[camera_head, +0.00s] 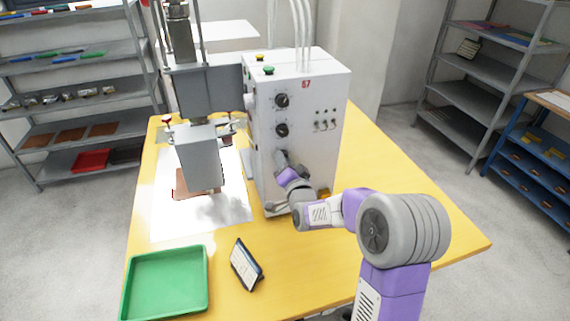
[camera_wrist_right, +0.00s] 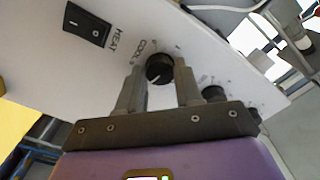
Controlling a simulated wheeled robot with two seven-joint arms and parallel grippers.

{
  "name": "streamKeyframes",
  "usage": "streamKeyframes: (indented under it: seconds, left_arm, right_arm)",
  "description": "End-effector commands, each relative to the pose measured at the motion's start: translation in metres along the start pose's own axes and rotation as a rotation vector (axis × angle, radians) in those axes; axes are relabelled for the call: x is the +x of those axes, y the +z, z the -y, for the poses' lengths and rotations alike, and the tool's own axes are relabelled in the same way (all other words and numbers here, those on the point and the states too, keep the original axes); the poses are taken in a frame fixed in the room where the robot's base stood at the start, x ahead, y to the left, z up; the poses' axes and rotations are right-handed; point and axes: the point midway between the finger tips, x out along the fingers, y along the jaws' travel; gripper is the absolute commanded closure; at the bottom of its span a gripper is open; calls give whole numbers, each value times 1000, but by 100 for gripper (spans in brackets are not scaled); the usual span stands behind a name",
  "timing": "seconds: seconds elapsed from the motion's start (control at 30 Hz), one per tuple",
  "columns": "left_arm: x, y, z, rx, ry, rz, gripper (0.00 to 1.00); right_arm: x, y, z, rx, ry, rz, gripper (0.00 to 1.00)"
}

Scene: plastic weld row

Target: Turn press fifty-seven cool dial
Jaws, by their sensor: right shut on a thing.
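The press (camera_head: 300,85) is a white box with a red "57" label on its front panel. Two black dials, the upper one (camera_head: 281,100) and the middle one (camera_head: 281,130), show on it in the head view. My right gripper (camera_head: 282,160) is at the panel below them and covers the lowest dial there. In the right wrist view, the black cool dial (camera_wrist_right: 158,69) sits between the two fingers of my right gripper (camera_wrist_right: 160,76), beside the printed word COOL. The fingers are shut on it. A white mark shows on its face. My left gripper is not in view.
A black rocker switch (camera_wrist_right: 87,25) near the word HEAT and another dial (camera_wrist_right: 213,93) flank the cool dial. Several toggles (camera_head: 325,125) are on the panel.

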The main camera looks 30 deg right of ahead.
Motion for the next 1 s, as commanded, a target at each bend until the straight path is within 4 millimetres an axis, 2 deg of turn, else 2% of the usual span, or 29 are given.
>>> streamKeyframes:
  seconds: [0.5, 1.0]
  left_arm:
    - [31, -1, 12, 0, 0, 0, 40]
    - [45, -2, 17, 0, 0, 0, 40]
  right_arm:
    - [0, 1, -2, -426, -2, -1, 95]
    - [0, 0, -2, -902, -1, -1, 95]
